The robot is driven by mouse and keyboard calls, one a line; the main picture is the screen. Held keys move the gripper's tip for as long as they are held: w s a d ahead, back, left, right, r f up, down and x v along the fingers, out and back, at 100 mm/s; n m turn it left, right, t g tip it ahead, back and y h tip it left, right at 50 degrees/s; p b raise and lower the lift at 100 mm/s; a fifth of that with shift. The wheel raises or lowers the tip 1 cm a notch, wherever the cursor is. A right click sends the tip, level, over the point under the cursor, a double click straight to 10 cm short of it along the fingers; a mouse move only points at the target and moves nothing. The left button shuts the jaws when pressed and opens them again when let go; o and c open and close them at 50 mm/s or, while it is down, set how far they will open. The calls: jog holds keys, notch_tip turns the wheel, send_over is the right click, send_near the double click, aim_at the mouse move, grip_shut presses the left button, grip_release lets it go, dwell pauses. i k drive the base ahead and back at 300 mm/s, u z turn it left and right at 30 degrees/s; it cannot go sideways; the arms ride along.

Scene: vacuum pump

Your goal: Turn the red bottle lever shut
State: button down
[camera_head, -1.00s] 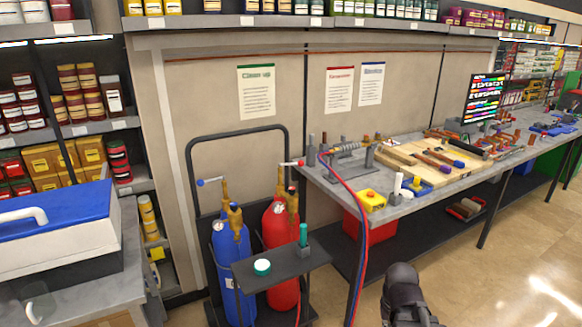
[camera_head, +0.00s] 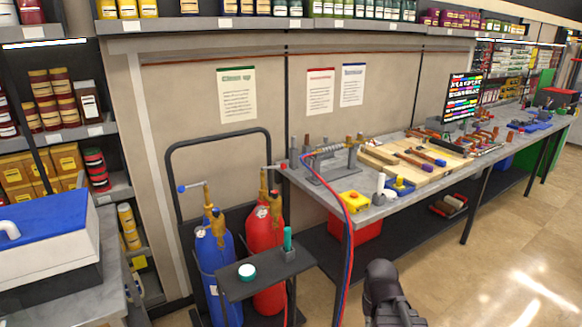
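The red bottle (camera_head: 265,240) stands upright at the right of the blue bottle (camera_head: 217,272) on a dark hand cart. The red bottle has brass valve fittings (camera_head: 264,187) on top. Its lever (camera_head: 278,167), pale with a red tip, sticks out to the right, roughly level, near the workbench corner. The blue bottle has a similar lever with a blue tip (camera_head: 182,188), pointing left. A dark part of my arm shows at the bottom, right of the bottles and well apart from them. No gripper fingers can be made out.
A small dark shelf (camera_head: 240,287) with a green-white round item and a green stick covers the bottles' lower front. Red and blue hoses (camera_head: 349,225) hang at the workbench edge (camera_head: 365,215). A white and blue box (camera_head: 45,245) stands left. The floor at right is clear.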

aim_at(283, 166)
jog(key=i, duration=0.95)
jog(key=u, duration=0.05)
